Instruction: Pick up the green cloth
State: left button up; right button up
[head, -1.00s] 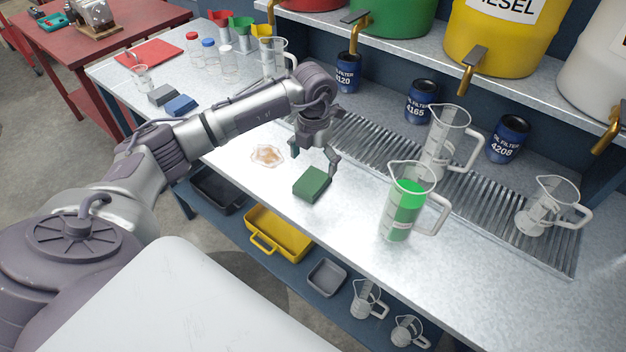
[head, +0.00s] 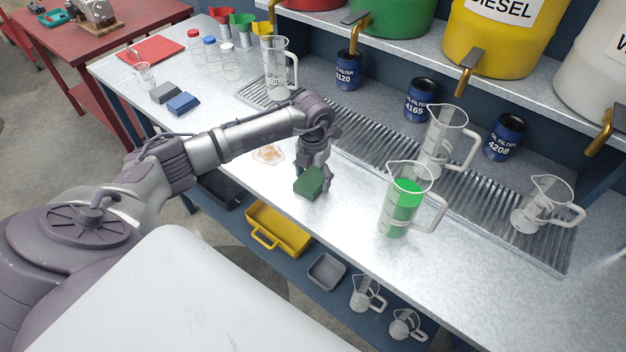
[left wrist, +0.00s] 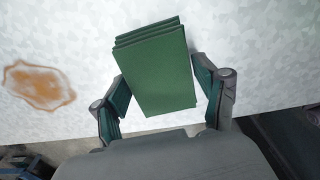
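The green cloth (head: 307,182), a folded block, lies on the workbench (head: 345,225) near its front edge. My left gripper (head: 314,184) is down at the cloth, pointing at the bench. In the left wrist view the cloth (left wrist: 155,68) shows as a stack of folded layers between the two fingers of my left gripper (left wrist: 160,88). The fingers are apart, one on each side, with their tips very close to the cloth's edges. I cannot see a firm grip on it. My right gripper is not in view.
A pitcher of green liquid (head: 403,205) stands to the right. Blue (head: 183,103) and grey (head: 164,93) blocks lie to the left. A metal grate (head: 375,150) runs behind.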

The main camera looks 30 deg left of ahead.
aim_at(313, 177)
pick_arm(q)
jog(key=c, duration=0.6)
jog(key=shift+o, duration=0.2)
jog(key=shift+r, duration=0.1)
notch_tip(313, 177, up, 9)
jog(key=shift+r+b, duration=0.1)
jog(key=shift+b, duration=1.1)
jog(key=shift+r, duration=0.35)
